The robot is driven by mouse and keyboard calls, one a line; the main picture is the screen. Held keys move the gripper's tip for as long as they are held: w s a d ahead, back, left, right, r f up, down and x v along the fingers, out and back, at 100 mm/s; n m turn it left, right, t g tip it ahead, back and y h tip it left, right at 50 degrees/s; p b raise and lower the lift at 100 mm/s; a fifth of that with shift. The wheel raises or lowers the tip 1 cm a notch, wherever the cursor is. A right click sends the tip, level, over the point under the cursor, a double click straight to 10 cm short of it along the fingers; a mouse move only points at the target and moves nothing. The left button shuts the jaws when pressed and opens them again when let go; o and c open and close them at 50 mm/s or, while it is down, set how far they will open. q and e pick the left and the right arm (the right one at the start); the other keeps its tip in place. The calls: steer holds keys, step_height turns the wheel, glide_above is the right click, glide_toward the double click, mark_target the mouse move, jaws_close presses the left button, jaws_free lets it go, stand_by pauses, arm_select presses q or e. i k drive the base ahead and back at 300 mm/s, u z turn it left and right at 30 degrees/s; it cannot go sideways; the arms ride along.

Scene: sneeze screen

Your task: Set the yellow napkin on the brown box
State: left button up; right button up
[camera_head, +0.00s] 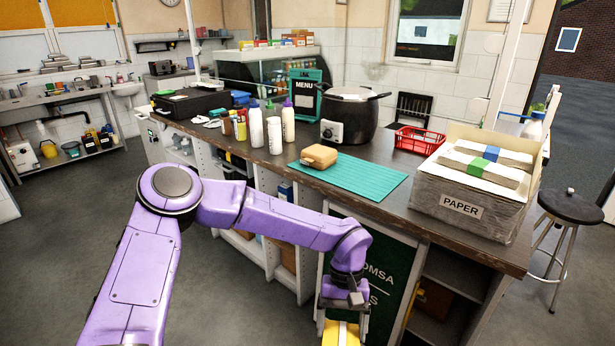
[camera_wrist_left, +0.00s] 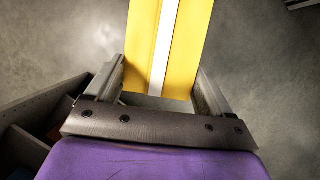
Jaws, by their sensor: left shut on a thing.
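My left gripper (camera_head: 342,318) is low at the bottom edge of the head view, in front of the counter and below its top. It is shut on the yellow napkin (camera_head: 341,335), a yellow bundle with a white band. The napkin also shows in the left wrist view (camera_wrist_left: 185,45), between the two fingers and reaching past the top edge. A small tan-brown box (camera_head: 319,156) sits on the teal mat (camera_head: 375,182) on the counter, above and left of the gripper in the head view. My right gripper is not in view.
A grey box marked PAPER (camera_head: 470,205) holds wrapped bundles with green and blue bands at the counter's right end. A black pot (camera_head: 350,115), a red basket (camera_head: 418,140) and several bottles (camera_head: 273,133) stand behind the mat. The mat's right part is clear.

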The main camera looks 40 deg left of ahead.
mark_target(319, 150)
steer(key=z, duration=0.05)
steer(key=k, duration=0.65)
steer(key=u, duration=1.2)
steer(key=i, duration=1.45)
steer(key=z, duration=0.5)
